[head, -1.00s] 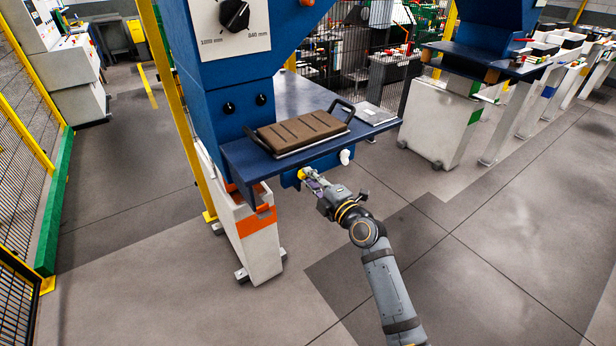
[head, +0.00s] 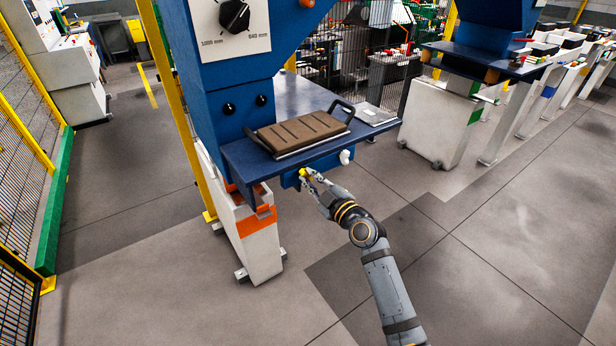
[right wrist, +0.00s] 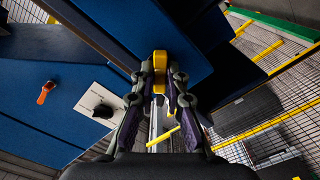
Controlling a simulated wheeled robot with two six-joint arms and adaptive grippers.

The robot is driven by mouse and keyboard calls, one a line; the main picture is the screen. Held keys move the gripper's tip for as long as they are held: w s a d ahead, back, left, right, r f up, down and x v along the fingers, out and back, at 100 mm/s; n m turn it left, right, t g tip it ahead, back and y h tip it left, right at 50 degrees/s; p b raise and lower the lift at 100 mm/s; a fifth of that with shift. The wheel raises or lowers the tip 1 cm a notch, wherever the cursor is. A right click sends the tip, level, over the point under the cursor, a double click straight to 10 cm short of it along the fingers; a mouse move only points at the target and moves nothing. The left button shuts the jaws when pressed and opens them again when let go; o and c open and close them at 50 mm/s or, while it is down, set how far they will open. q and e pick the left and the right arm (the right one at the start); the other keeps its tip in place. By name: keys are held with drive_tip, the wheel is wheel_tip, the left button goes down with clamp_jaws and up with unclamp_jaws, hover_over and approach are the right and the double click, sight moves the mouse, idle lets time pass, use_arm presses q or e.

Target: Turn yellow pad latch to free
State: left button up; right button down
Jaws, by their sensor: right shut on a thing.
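The yellow latch (head: 303,173) is on the front of the blue machine, just below the edge of its blue table (head: 237,160). My right gripper (head: 308,176) reaches up to it from the lower right and is shut on it. In the right wrist view, the yellow latch (right wrist: 160,62) lies between the two fingers of my right gripper (right wrist: 160,78), which hide part of its sides. A brown ribbed pad (head: 300,130) lies on the blue table above, in a frame with dark handles. My left gripper is not in view.
A white knob (head: 345,157) sticks out right of the latch, under the table edge. A white machine leg with an orange band (head: 256,222) stands at the left. The grey floor in front is clear.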

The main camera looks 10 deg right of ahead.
drive_tip(key=m, duration=0.2)
drive_tip(key=shift+m+p, duration=0.3)
drive_tip(key=shift+f+m, duration=0.1)
drive_tip(key=shift+m, duration=0.9)
drive_tip(key=shift+m+p, duration=0.35)
drive_tip(key=shift+m, duration=0.35)
drive_tip(key=m, duration=0.2)
drive_tip(key=shift+m+p, duration=0.35)
drive_tip(key=shift+m, duration=0.05)
drive_tip(key=c, duration=1.2)
unclamp_jaws()
drive_tip(key=v, duration=0.7)
drive_tip(key=shift+b, duration=0.3)
